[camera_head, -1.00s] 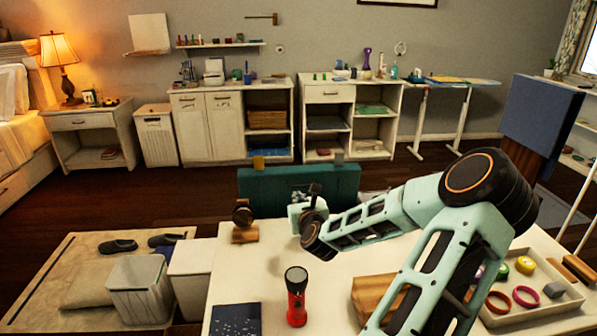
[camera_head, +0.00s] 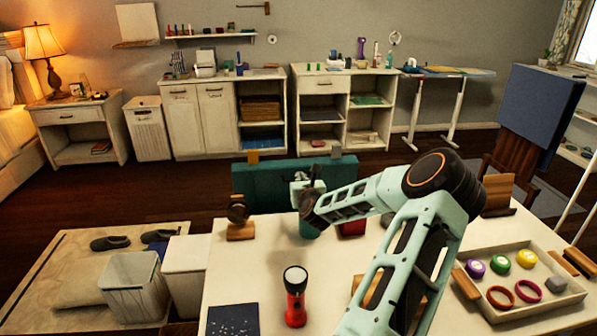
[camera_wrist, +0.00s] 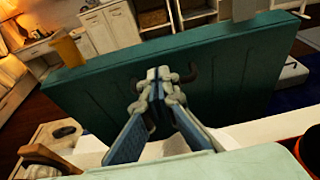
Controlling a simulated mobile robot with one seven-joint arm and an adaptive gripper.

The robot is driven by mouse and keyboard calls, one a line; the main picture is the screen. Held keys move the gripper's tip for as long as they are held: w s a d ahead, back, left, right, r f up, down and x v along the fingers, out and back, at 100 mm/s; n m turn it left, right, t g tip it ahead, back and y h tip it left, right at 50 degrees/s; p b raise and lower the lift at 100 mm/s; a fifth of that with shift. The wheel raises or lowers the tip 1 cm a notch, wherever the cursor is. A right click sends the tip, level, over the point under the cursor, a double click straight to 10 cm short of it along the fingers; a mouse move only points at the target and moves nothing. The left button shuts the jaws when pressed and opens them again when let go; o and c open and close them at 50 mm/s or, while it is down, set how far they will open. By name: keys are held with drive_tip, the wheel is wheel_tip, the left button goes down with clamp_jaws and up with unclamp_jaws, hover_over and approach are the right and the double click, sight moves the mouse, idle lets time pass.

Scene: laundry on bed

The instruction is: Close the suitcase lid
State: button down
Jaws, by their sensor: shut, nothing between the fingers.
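The teal suitcase lid (camera_head: 262,180) stands upright at the far edge of the white table. In the wrist view the lid (camera_wrist: 90,98) spans the picture as a broad ribbed panel, with a dark curved handle-like part near its middle. My gripper (camera_head: 308,181) is in front of the lid's middle. In the wrist view my gripper (camera_wrist: 160,80) is shut and empty, its tips overlapping the lid's face. I cannot tell whether they touch it. My arm hides part of the suitcase's lower side.
On the white table (camera_head: 245,275) are a red flashlight (camera_head: 296,305), a dark blue booklet (camera_head: 233,320), a wooden stand (camera_head: 240,225) and a tray (camera_head: 490,312) of colored items. A yellow block (camera_wrist: 66,50) shows at the lid's top edge. Cabinets stand behind, across open floor.

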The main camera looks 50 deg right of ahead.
sight(297, 167)
drive_tip(key=shift+r+x, duration=0.25)
drive_tip(key=shift+x, duration=0.9)
drive_tip(key=shift+r+x, duration=0.25)
drive_tip(key=shift+x, duration=0.9)
drive_tip(key=shift+w+r, duration=0.1)
